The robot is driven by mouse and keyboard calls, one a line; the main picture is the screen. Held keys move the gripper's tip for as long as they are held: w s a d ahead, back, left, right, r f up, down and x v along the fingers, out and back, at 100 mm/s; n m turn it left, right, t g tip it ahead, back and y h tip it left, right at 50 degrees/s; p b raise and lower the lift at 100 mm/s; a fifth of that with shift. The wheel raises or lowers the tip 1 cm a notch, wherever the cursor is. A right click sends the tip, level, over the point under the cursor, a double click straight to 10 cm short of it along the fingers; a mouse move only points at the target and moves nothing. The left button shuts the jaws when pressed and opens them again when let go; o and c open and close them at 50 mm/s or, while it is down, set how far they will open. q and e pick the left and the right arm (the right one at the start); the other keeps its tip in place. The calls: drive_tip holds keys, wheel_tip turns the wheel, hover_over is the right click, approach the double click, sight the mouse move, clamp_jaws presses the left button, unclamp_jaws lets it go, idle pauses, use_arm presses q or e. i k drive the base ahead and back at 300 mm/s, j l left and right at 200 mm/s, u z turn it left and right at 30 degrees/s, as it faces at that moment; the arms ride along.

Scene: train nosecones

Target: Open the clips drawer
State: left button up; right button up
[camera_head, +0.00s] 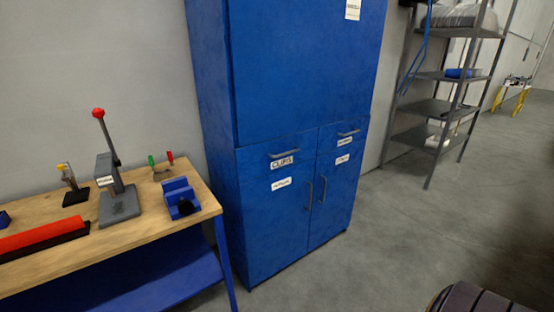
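The clips drawer (275,158) is the left of two small drawers in a tall blue cabinet (300,75). A white label reading "CLIPS" (282,162) is on its front, below a grey bar handle (284,154). The drawer front looks flush with the cabinet, so it appears shut. The right drawer (340,135) has its own handle and a smaller label that I cannot read. Neither of my grippers is in view.
A wooden workbench (150,222) with a lever press (116,190), a blue vise (180,197) and a red bar stands left of the cabinet. Metal shelving (436,110) stands to the right. Grey floor (400,230) is clear before the cabinet. A dark rounded object (475,298) is at bottom right.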

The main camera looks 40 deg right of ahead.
sight(257, 160)
drive_tip(key=z, duration=0.4)
drive_tip(key=i+j+z, duration=0.1)
drive_tip(key=z, duration=0.25)
drive_tip(key=j+z, duration=0.2)
drive_tip(key=z, duration=0.2)
drive_tip(key=i, duration=0.05)
